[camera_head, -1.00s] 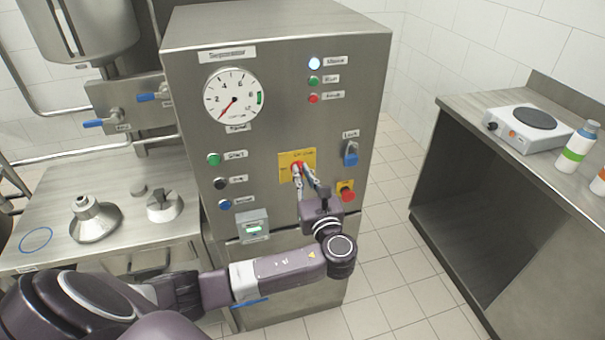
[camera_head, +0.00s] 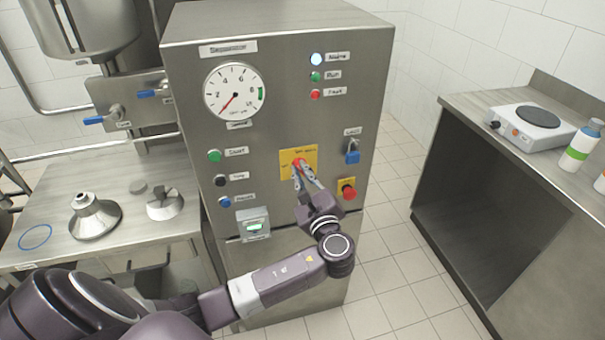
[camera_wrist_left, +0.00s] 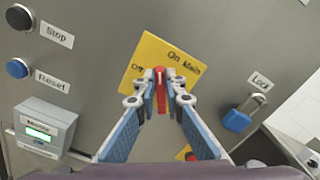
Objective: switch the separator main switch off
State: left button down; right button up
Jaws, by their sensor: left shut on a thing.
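The separator main switch is a red handle (camera_wrist_left: 160,88) on a yellow plate (camera_wrist_left: 149,55), on the front of the steel cabinet. The plate reads "On" and "Main" at its top and "Off" at its left. In the left wrist view the handle stands upright while the plate is tilted, so the handle leans from "On" toward "Off". My left gripper (camera_wrist_left: 160,100) is shut on the handle, one finger on each side. In the head view the left gripper (camera_head: 306,178) reaches the plate from below and partly hides the handle. My right gripper is not in view.
A padlock (camera_head: 352,156) hangs right of the switch, and a red emergency knob (camera_head: 348,190) sits below it. Push buttons (camera_head: 214,156) and a small display box (camera_head: 252,224) are at the left. The top lamp (camera_head: 316,59) glows white.

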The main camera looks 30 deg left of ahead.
pick_arm(q)
jog(key=shift+s+a+f+n+b, duration=0.1)
jog(key=shift+f+n+b, duration=0.15)
jog(key=shift+n+b, duration=1.45)
jog(key=shift+s+a+f+n+b, duration=0.1)
jog(key=shift+f+n+b, duration=0.1)
jog(key=shift+n+b, duration=1.45)
jog(key=shift+s+f+n+b, duration=0.2)
jog(key=shift+n+b, duration=0.75)
jog(key=shift+n, duration=1.5)
jog(key=shift+w, duration=0.15)
jog(key=c, duration=2)
grip_release()
